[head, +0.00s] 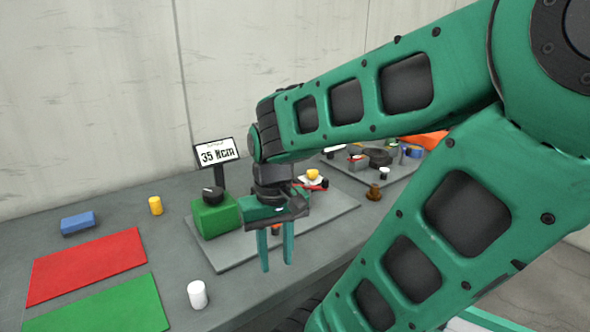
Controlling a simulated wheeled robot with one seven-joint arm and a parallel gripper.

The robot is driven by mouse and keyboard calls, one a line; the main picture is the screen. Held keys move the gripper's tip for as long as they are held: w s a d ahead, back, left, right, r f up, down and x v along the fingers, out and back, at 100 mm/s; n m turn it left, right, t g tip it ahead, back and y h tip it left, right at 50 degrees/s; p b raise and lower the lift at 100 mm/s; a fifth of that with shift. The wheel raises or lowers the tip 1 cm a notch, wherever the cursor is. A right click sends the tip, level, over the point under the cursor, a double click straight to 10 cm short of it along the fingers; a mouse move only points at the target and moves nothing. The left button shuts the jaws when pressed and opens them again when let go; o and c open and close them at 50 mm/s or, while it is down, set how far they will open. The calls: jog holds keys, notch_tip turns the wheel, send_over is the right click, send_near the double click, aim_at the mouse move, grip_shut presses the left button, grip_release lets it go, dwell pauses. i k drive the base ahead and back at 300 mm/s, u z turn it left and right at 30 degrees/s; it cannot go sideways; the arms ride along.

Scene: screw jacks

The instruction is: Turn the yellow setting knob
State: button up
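A small yellow knob-like part (312,174) shows on a white base on the grey plate, just right of and behind my gripper. It is too small to read any mark on it, and I cannot tell for sure that it is the setting knob. My gripper (277,256) points down over the front part of the plate, its two green fingers apart with nothing visible held. A small orange-red part (275,229) shows behind the fingers. A display (219,153) reading "35 Ncm" stands behind a green box (215,215) with a black knob (212,195) on top.
A yellow cylinder (155,205), a blue block (78,223) and a white cylinder (197,294) stand on the table, left. Red (87,266) and green (105,308) mats lie there. A second plate with several parts and a brown piece (374,191) are at right, partly behind my arm.

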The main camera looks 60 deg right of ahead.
aim_at(312, 175)
jog(key=u, duration=1.3)
jog(key=k, duration=1.75)
jog(key=z, duration=1.4)
jog(key=i, duration=1)
